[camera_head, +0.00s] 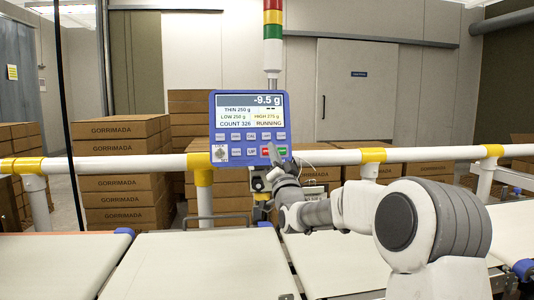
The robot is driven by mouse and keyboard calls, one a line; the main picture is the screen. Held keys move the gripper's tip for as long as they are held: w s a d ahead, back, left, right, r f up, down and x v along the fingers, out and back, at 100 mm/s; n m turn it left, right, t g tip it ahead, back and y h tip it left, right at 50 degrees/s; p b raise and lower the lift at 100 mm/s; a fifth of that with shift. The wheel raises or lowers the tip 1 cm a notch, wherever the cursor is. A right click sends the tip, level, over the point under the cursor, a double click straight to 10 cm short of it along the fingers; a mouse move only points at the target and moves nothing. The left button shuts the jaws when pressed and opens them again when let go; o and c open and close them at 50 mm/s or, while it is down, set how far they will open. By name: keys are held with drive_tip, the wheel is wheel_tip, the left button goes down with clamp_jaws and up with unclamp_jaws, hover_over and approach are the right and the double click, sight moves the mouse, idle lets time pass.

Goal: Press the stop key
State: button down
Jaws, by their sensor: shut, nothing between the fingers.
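Below the screen are two rows of small keys. At the lower right of the panel a red key (265,152) and a green key (283,151) show on either side of my fingertips; the red one fits a stop key, but its label is too small to read. My gripper (272,149) is shut and empty, pointing up at the panel in front of these keys. I cannot tell whether it touches the panel.
A white rail with yellow joints (130,164) crosses the view behind the belts. Pale belts (195,265) lie in front. A red, yellow and green light tower (273,20) rises behind the panel. Stacked GORRIMADA boxes (122,185) stand beyond the rail.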

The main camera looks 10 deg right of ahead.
sight(267, 151)
drive_tip(key=w+f+p, duration=0.2)
drive_tip(key=w+p, duration=0.1)
drive_tip(key=w, duration=0.5)
drive_tip(key=shift+w+f, duration=0.25)
idle(1.9)
drive_tip(key=shift+w+f, duration=0.1)
drive_tip(key=shift+w, duration=0.3)
drive_tip(key=shift+w+f, duration=0.1)
drive_tip(key=shift+w, duration=0.25)
idle(0.5)
drive_tip(key=shift+b, duration=0.35)
drive_tip(key=shift+s+r+b, duration=0.25)
drive_tip(key=shift+s+b, duration=0.45)
drive_tip(key=shift+s, duration=0.1)
